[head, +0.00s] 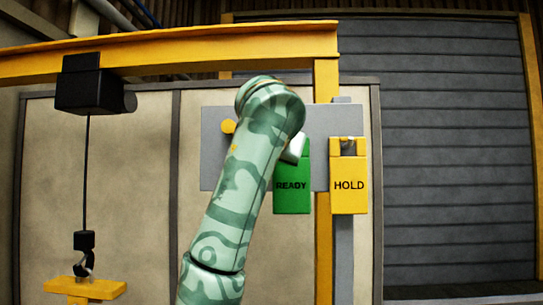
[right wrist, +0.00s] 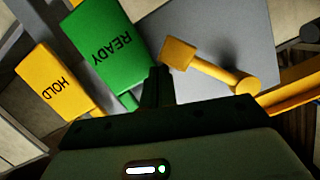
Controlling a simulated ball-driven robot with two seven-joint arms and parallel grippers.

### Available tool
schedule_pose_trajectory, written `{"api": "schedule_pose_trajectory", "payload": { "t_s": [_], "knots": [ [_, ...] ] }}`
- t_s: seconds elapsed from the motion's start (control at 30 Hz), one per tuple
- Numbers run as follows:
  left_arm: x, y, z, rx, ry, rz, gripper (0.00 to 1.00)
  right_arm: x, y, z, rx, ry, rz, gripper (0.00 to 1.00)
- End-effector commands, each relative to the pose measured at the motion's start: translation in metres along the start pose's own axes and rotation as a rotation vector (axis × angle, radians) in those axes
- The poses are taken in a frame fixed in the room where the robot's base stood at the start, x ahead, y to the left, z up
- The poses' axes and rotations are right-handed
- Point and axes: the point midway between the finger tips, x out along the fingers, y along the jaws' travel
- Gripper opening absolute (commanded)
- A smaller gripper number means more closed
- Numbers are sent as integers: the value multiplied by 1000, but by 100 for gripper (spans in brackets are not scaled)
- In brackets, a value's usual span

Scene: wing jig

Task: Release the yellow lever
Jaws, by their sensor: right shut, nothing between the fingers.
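The yellow lever (right wrist: 208,68) shows in the right wrist view as a bar with a square block at one end and a round yellow end on the grey panel (right wrist: 225,30). In the head view only a yellow round part (head: 228,127) shows at the left of the panel; my patterned arm hides the rest. My right gripper (right wrist: 159,74) is shut and empty, its dark fingertips between the lever's square block and the green READY tag (right wrist: 105,45). I cannot tell whether they touch either. In the head view this gripper is hidden behind the arm. My left gripper is out of view.
A yellow HOLD tag (head: 349,185) hangs right of the READY tag (head: 291,200). A yellow beam (head: 200,57) crosses above. A black hoist (head: 90,90) with a cable and hook (head: 84,263) hangs at left over a yellow piece (head: 85,288). A grey shutter (head: 450,150) stands behind.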

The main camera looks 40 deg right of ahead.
Motion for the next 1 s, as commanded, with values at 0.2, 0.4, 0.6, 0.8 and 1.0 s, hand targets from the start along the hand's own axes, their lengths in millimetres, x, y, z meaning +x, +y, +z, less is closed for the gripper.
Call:
{"api": "schedule_pose_trajectory", "payload": {
  "t_s": [0.2,0.4,0.6,0.8,1.0],
  "knots": [
    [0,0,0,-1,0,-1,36,2,-1,3,-2,-8,-2,0],
    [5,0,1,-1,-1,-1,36,-12,-2,4,0,-6,-6,0],
    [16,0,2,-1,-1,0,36,-54,-1,4,2,-2,-9,0],
    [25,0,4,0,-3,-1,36,-104,0,2,2,0,-7,0],
    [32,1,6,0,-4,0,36,-142,2,1,1,0,-2,0]
  ]
}}
